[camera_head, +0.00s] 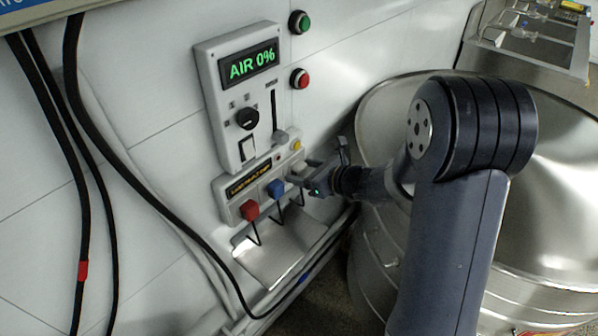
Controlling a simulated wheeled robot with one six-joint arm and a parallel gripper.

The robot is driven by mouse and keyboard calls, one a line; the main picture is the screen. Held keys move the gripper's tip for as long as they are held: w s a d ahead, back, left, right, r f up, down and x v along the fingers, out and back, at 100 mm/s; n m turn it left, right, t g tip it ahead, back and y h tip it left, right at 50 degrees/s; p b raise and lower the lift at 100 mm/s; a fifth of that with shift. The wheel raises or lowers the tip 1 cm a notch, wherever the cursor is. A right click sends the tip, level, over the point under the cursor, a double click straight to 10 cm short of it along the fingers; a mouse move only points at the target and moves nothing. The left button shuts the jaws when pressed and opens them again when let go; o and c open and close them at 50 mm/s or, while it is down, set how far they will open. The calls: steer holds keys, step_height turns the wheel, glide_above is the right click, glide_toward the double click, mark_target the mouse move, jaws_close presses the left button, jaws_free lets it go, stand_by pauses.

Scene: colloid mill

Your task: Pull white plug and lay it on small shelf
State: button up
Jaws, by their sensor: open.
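A grey socket box (232,197) with an orange-lettered display is on the white wall. A red plug (250,210) and a blue plug (275,188) sit in its lower front, with dark cords hanging down. The white plug (298,170) appears at the right end of this row, partly hidden by my gripper. My gripper (315,172) is open, with its fingers right at the white plug; I cannot tell whether they touch it or are around it. A small metal shelf (278,255) is below the plugs, with its visible surface bare apart from cords.
Above the socket box is a control panel (208,80) reading AIR 0%, with a knob, slider and switch. Green (300,22) and red (299,78) buttons are beside it. Black cables (150,215) hang at left. A large steel vessel (385,100) stands at right, close behind my arm.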

jaws_close()
stand_by(0.7)
steer(key=shift+s+d, duration=0.1)
steer(key=shift+d, duration=0.05)
steer(key=shift+s+d, duration=0.9)
steer(key=shift+d, duration=0.25)
steer(key=shift+s+d, duration=0.85)
steer(key=shift+d, duration=0.25)
